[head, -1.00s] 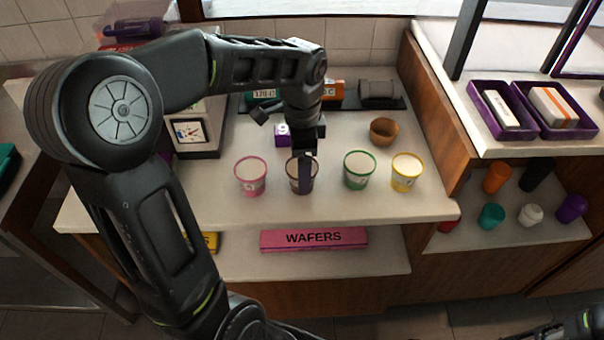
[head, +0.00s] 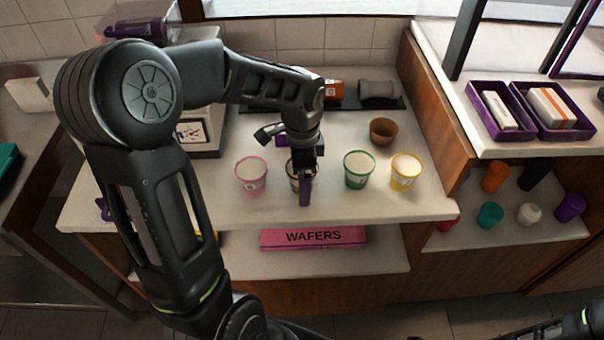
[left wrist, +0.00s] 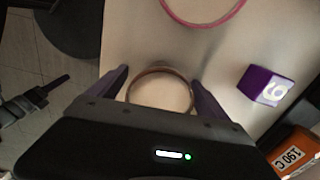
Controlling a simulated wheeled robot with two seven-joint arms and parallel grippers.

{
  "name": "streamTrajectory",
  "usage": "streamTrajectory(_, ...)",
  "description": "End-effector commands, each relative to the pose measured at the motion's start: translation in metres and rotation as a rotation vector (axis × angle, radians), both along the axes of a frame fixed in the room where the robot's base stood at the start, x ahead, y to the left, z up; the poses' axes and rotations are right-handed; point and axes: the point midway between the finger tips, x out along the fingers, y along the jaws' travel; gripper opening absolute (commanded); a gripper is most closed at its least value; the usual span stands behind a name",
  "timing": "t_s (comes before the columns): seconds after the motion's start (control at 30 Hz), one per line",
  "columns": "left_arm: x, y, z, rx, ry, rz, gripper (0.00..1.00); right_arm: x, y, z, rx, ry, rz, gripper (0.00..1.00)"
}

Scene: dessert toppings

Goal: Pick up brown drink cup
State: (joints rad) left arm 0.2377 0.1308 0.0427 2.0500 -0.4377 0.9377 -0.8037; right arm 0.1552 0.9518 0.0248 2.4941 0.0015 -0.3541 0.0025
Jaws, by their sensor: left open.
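The brown-rimmed drink cup (head: 293,178) stands upright in the row on the counter, mostly hidden behind my left gripper (head: 305,186) in the head view. In the left wrist view its round brown rim (left wrist: 161,72) lies between the two spread fingers of my left gripper (left wrist: 160,92). The left gripper is open, with a finger on either side of the cup; contact is not clear. My right gripper (left wrist: 48,90) shows at the left of the left wrist view, over the floor; its opening cannot be made out.
A pink cup (head: 251,177) stands left of the brown one, and green (head: 359,171) and yellow (head: 405,173) cups stand to the right. An empty brown bowl (head: 383,133) is behind them. A purple numbered block (left wrist: 266,85) lies behind the row. A pink wafers box (head: 314,238) lies below.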

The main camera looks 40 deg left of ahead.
Motion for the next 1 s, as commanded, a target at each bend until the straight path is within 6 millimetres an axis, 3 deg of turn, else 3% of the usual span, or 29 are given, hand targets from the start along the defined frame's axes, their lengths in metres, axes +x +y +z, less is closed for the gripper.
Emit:
streamTrajectory(0.27, 0.0001, -0.0001, 0.0003, 0.0, 0.0, 0.0, 0.88, -0.0001, 0.0, 0.0, 0.0, 0.0, 0.0, 0.36)
streamTrajectory(1.0, -0.0001, -0.0001, 0.0003, 0.0, 0.0, 0.0, 0.28, 0.0, 0.0001, 0.0, 0.0, 0.0, 0.0, 0.36)
